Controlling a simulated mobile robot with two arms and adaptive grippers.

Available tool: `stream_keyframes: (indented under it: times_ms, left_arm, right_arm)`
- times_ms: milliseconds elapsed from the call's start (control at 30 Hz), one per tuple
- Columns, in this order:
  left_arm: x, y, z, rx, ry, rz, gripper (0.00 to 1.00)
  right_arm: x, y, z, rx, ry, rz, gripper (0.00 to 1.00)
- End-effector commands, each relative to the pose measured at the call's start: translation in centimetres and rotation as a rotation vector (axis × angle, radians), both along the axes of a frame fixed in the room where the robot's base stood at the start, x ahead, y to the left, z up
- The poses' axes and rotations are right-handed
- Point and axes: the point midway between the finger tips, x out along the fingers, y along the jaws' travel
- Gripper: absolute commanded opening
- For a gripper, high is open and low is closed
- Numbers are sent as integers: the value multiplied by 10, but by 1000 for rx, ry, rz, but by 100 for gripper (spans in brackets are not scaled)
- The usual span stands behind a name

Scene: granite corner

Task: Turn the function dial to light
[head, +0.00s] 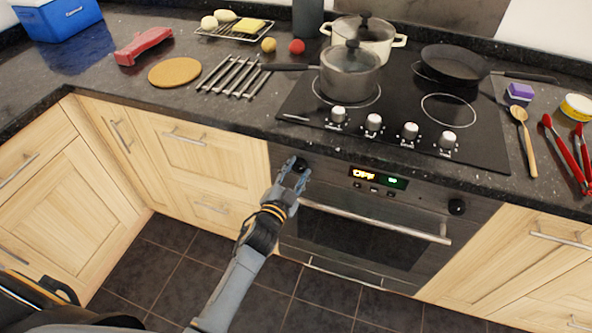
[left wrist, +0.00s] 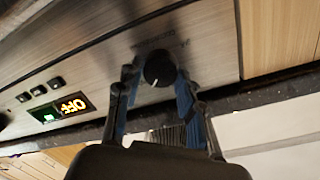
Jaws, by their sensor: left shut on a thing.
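The function dial (head: 301,164) is a round black knob at the left end of the oven's control panel. It shows close up in the left wrist view (left wrist: 160,68), with a white mark on its face. My left gripper (head: 295,174) is at the panel, its fingers on either side of the dial, shut on it. In the left wrist view the two fingers also straddle the knob. The oven display (head: 377,178) reads OFF in orange, with a small green part beside it. My right gripper is out of view.
A second black knob (head: 457,207) sits at the panel's right end. The oven door handle (head: 375,222) runs below the panel. Above are the cooktop's several white knobs (head: 374,122), a saucepan (head: 350,75) and a frying pan (head: 452,62). The floor before the oven is clear.

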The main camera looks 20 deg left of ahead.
Motion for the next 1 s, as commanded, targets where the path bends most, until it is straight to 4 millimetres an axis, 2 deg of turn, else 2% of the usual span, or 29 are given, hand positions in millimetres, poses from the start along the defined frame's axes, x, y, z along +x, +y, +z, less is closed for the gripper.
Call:
stream_keyframes:
  times_ms: [333, 900, 933, 1000]
  left_arm:
    - [0, -1, 0, 153, -7, -1, 6]
    - [0, -1, 0, 184, -7, 0, 6]
    - [0, -1, 0, 184, -7, -1, 39]
    - [0, -1, 0, 184, -7, -1, 54]
  right_arm:
    - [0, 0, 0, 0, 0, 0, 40]
    - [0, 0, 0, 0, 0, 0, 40]
    - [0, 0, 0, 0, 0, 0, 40]
    - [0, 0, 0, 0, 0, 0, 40]
